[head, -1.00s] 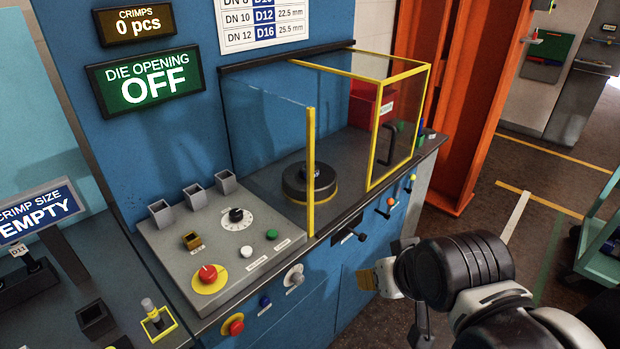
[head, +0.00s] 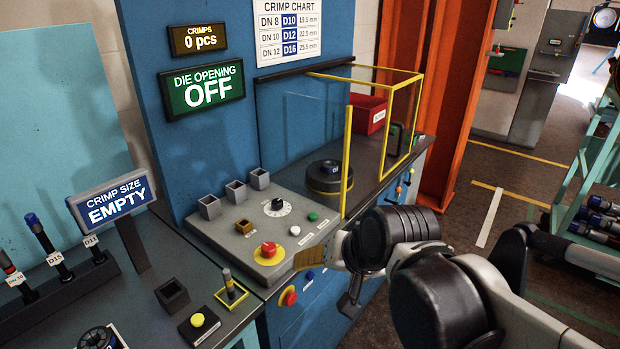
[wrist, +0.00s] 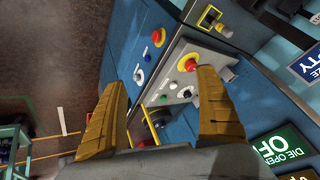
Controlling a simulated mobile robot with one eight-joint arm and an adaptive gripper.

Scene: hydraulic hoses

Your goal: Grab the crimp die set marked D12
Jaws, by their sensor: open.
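A round black die set (head: 329,180) with a small blue label on top sits behind the clear guard on the machine bench in the head view. Another round black part (head: 98,338) with a pale label is cut off at the bottom left. Neither label is readable, so I cannot tell which is D12. My gripper (head: 322,254) is in front of the control panel's right front edge, apart from both. In the wrist view, its two tan fingers (wrist: 163,95) are spread with nothing between them. Part of the panel shows beyond them.
The control panel (head: 262,228) carries buttons and three grey cups. A yellow-edged guard (head: 346,160) and a red bin (head: 368,113) stand behind it. A tool rack (head: 40,285) with upright tools is at left. A teal cart (head: 570,190) is at right. Floor between is clear.

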